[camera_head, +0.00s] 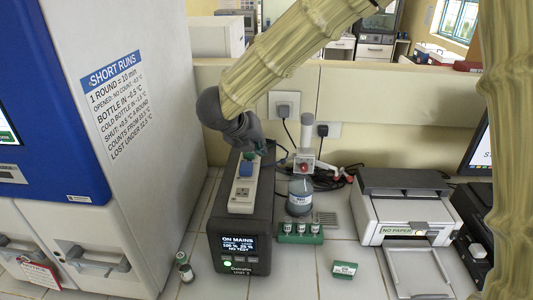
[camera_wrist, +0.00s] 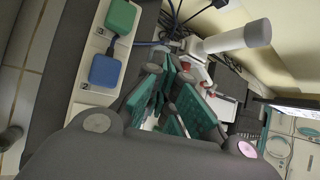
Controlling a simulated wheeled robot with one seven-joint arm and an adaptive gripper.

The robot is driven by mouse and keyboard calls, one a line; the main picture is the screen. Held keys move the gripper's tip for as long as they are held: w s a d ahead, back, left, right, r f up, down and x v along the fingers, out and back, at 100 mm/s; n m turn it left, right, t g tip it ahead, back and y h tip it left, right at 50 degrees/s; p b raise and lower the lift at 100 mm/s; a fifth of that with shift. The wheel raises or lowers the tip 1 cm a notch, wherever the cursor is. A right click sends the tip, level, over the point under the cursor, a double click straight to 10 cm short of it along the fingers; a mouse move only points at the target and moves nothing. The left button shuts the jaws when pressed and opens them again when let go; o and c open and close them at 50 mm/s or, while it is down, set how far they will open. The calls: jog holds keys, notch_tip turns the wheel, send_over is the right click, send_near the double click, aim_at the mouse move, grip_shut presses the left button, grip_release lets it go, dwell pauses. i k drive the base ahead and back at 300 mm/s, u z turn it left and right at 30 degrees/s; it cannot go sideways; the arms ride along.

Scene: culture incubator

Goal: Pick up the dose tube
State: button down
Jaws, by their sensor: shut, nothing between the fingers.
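Several small tubes with white labels stand in a green rack (camera_head: 287,239) on the bench in the head view. I cannot tell which one is the dose tube. A small dark vial (camera_head: 184,267) with a pale cap stands apart, left of the black power unit. My gripper (camera_head: 262,152) is above the back of the power unit, high behind the rack and away from it. In the wrist view my gripper (camera_wrist: 172,82), with teal finger pads, is shut and empty. No tube shows clearly there.
The black power unit (camera_head: 240,252) carries a power strip (camera_head: 243,192) with plugs. A reagent bottle (camera_head: 300,197) with a white-topped dispenser stands behind the rack. A printer (camera_head: 405,205) is to the right, the incubator (camera_head: 120,190) to the left.

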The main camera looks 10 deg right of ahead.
aim_at(288, 221)
jog(key=k, duration=1)
